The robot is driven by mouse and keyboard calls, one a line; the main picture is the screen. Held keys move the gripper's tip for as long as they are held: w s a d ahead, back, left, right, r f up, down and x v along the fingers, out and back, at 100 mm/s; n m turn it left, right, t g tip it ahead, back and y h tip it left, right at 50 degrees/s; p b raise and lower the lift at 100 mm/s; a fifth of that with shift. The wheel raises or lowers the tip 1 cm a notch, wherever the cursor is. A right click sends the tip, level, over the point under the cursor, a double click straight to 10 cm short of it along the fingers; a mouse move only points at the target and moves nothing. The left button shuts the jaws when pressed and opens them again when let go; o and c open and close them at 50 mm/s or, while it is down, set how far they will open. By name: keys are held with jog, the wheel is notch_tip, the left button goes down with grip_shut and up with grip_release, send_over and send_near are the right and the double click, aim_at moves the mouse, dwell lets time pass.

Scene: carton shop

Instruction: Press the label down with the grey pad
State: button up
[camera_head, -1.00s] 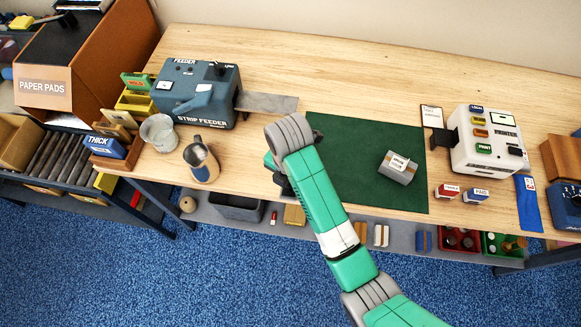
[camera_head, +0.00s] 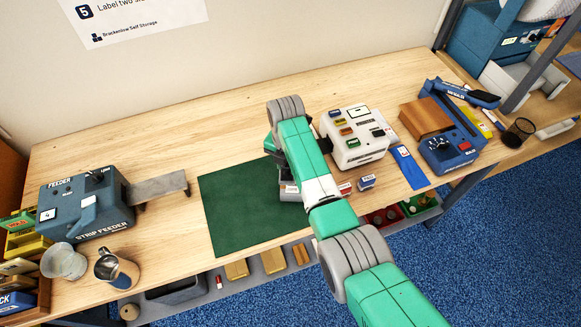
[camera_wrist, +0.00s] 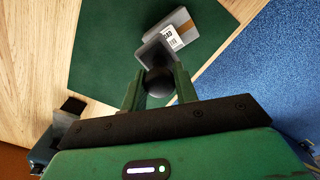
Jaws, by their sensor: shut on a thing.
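My gripper (camera_wrist: 160,74) is shut on the dark round knob of the grey pad (camera_wrist: 151,53). A small grey carton (camera_wrist: 190,30) with a brown tape strip lies on the green mat. A white printed label (camera_wrist: 173,38) shows on it, partly covered by the pad. The pad overlaps the carton's near side in the wrist view; I cannot tell whether it touches.
The green mat (camera_head: 235,210) is otherwise clear. A white printer (camera_head: 357,138) stands close to the right of my arm, with small red and blue stamps (camera_head: 366,182) in front. The strip feeder (camera_head: 85,205) and a metal jug (camera_head: 116,268) are at left.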

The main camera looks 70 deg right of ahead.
aim_at(287, 174)
jog(key=shift+f+b, duration=2.1)
jog(key=shift+f, duration=0.5)
jog(key=shift+f+b, duration=0.3)
jog(key=shift+f, duration=0.2)
jog(key=shift+s, duration=0.1)
jog(key=shift+s+d+r+p, duration=0.15)
jog(key=shift+s+d+p, duration=0.05)
jog(key=shift+s+p, duration=0.3)
jog(key=shift+s, duration=0.1)
jog(key=shift+s+d, duration=0.1)
jog(key=shift+s+d+p, duration=0.25)
jog(key=shift+s+p, duration=0.2)
jog(key=shift+s, duration=0.15)
